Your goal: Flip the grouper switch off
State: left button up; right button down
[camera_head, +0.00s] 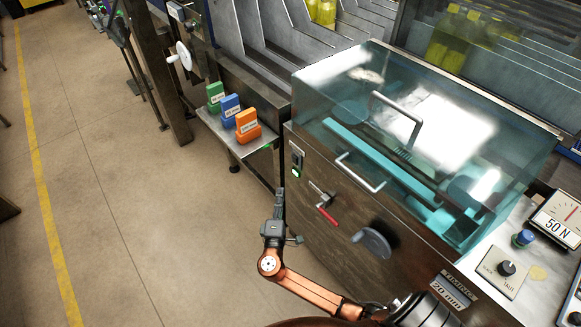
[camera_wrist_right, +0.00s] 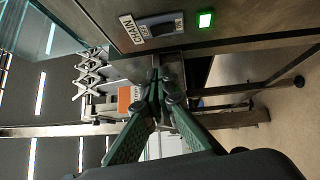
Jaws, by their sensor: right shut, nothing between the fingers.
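A small switch (camera_head: 297,157) sits on the front panel of the machine, near its left corner. In the right wrist view the dark switch (camera_wrist_right: 160,25) lies beside a label that seems to read "CHAIN". A green lamp (camera_wrist_right: 206,20) next to it is lit; the lamp (camera_head: 296,173) also glows in the head view. My right gripper (camera_head: 281,194) is shut and empty, below and slightly left of the switch in the head view. In the wrist view its fingertips (camera_wrist_right: 158,79) meet short of the switch, apparently not touching it. I cannot tell the lever's position. My left gripper is out of view.
A red-handled lever (camera_head: 327,215) and a dark grey crank (camera_head: 373,242) stick out from the panel at right. A clear cover (camera_head: 330,85) tops the machine. Green, blue and orange blocks stand on a metal shelf (camera_head: 238,148). The floor at left is open.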

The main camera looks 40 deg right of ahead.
jog(key=b, duration=0.1)
send_near(294, 160)
jog(key=w+a+r+x, duration=0.1)
jog(key=x, duration=0.6)
jog(key=shift+s+f, duration=0.15)
jog(key=shift+s, duration=0.3)
jog(key=shift+w, duration=0.1)
